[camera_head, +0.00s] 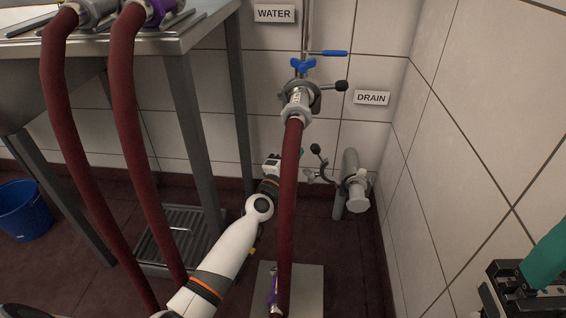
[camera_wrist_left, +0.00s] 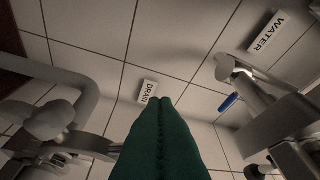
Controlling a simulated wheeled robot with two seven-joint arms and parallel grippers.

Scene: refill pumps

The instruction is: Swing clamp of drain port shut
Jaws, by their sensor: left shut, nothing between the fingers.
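The drain port (camera_head: 356,187) is a grey pipe end low on the back wall, below the DRAIN label (camera_head: 371,97). Its clamp (camera_head: 325,172), with a black knob, stands swung out to the left of the port. My left arm reaches in behind the red hose, so the gripper is mostly hidden; a bit of teal finger (camera_head: 301,153) shows left of the clamp. In the left wrist view my left gripper (camera_wrist_left: 163,102) is shut and empty, with grey clamp or pipe parts (camera_wrist_left: 50,120) at left. My right gripper (camera_head: 540,262) is partly cut off at the right edge.
The water port (camera_head: 299,97), with a red hose (camera_head: 288,200) hanging from it, is above and left of the drain. A steel table stands left with more hoses. A blue bucket (camera_head: 24,210) and a floor grate (camera_head: 182,240) are below. The tiled right wall is close.

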